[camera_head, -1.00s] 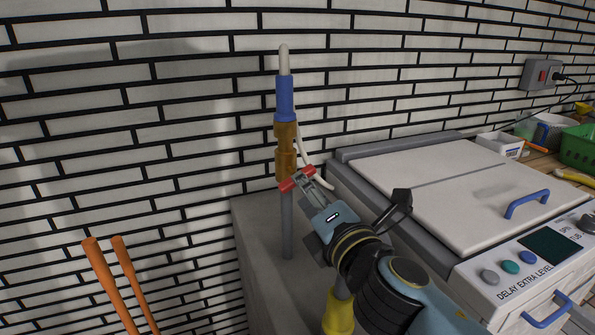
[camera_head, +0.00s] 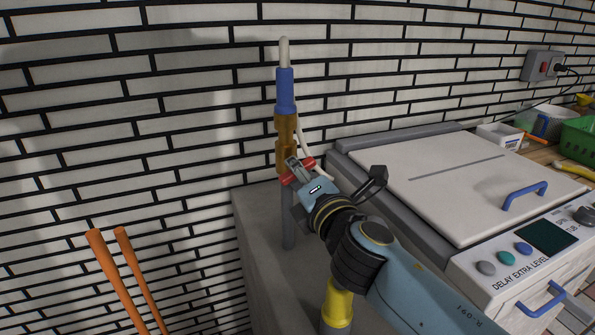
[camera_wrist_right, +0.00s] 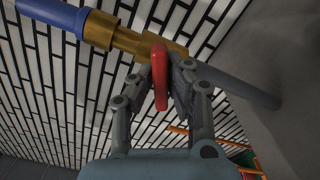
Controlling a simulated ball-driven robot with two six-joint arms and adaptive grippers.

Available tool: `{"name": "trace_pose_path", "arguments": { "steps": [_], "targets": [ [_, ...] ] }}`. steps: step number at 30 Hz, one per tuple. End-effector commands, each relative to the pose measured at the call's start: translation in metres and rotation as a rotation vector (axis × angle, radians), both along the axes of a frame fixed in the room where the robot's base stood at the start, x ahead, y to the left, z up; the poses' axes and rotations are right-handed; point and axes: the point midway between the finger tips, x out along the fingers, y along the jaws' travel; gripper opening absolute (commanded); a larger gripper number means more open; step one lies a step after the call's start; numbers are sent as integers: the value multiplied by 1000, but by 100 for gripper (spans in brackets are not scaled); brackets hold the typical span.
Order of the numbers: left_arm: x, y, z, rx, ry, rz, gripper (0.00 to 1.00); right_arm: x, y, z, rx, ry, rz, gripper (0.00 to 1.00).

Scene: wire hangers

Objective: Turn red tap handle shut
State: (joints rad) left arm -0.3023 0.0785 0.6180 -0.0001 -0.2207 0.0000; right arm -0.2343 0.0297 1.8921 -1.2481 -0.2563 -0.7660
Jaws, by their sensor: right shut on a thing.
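The tap stands upright against the wall, with a brass body (camera_head: 286,135) and a blue section (camera_head: 285,92) above it. Its red tap handle (camera_head: 308,163) sits low on the brass body, slanting up to the right in the head view. My right gripper (camera_head: 297,169) reaches it from the lower right and is shut on it. In the right wrist view the red handle (camera_wrist_right: 160,78) lies between the two fingers of my right gripper (camera_wrist_right: 165,62), in front of the brass body (camera_wrist_right: 125,38). The fingers hide part of the handle. My left gripper is not in view.
A white washing machine (camera_head: 450,185) with a blue lid handle (camera_head: 525,195) stands right of the tap. A grey pipe (camera_head: 289,225) runs down below the tap. A white hose (camera_head: 318,155) hangs behind it. Two orange poles (camera_head: 112,270) are at lower left.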

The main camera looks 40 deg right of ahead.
Motion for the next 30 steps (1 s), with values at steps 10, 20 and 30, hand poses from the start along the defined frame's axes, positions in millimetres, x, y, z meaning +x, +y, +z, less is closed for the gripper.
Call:
{"name": "trace_pose_path", "arguments": {
  "steps": [10,20,30],
  "targets": [
    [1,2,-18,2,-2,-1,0,-1,0,-5,255,-60,1,0],
    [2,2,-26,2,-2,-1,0,-1,0,-3,471,-107,-1,0],
    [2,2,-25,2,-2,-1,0,-1,0,-2,467,-108,-1,37]
  ]
}}
